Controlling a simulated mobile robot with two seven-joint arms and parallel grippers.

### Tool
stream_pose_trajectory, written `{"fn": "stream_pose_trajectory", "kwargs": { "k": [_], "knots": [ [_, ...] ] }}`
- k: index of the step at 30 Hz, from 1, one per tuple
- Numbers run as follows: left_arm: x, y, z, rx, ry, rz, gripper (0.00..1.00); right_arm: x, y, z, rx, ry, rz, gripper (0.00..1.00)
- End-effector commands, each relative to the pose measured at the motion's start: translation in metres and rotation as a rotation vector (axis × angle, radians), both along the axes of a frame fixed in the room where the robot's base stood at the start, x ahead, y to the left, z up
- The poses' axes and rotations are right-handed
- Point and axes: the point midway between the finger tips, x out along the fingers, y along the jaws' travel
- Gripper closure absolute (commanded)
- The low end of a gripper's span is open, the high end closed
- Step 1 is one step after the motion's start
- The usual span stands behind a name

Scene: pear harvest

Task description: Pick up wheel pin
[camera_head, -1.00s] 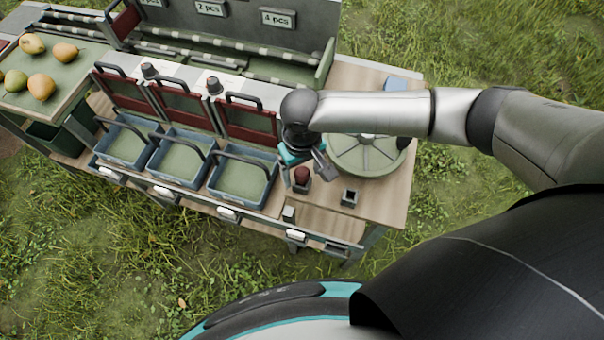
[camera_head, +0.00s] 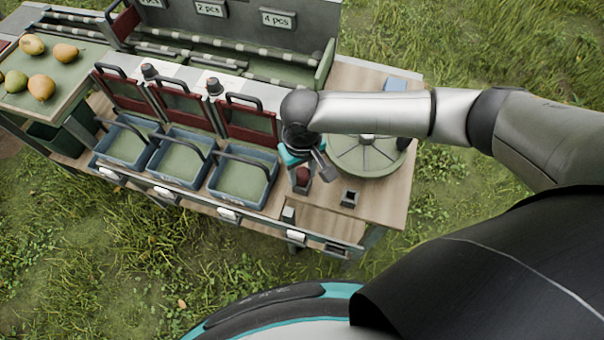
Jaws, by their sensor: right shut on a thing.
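The round green spoked wheel (camera_head: 368,153) lies just right of the gripper, partly under my right arm. My left gripper is not in view.
Blue-rimmed bins (camera_head: 243,202) with handles stand to the left. Several pears lie on a green tray (camera_head: 75,76) at the far left. The worktop's front right corner (camera_head: 385,212) is clear.

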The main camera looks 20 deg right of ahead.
Motion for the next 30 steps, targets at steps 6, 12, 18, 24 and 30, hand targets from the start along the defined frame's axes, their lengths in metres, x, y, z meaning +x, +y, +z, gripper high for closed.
{"fn": "stream_pose_trajectory", "kwargs": {
  "k": [6, 12, 18, 24, 30],
  "knots": [
    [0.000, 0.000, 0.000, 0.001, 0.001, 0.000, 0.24, 0.000, 0.000, 0.001, 0.000, -0.001, 0.000, 1.00],
    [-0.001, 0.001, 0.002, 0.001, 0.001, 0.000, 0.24, 0.001, 0.000, 0.011, 0.001, -0.001, -0.001, 1.00],
    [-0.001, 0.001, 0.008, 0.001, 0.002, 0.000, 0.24, 0.002, 0.000, 0.043, 0.003, -0.005, 0.000, 1.00],
    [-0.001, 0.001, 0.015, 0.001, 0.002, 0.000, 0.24, 0.001, 0.001, 0.093, 0.003, -0.006, 0.001, 1.00],
    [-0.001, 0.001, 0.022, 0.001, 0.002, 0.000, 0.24, 0.002, 0.000, 0.147, 0.002, -0.006, 0.000, 1.00]
  ]
}}
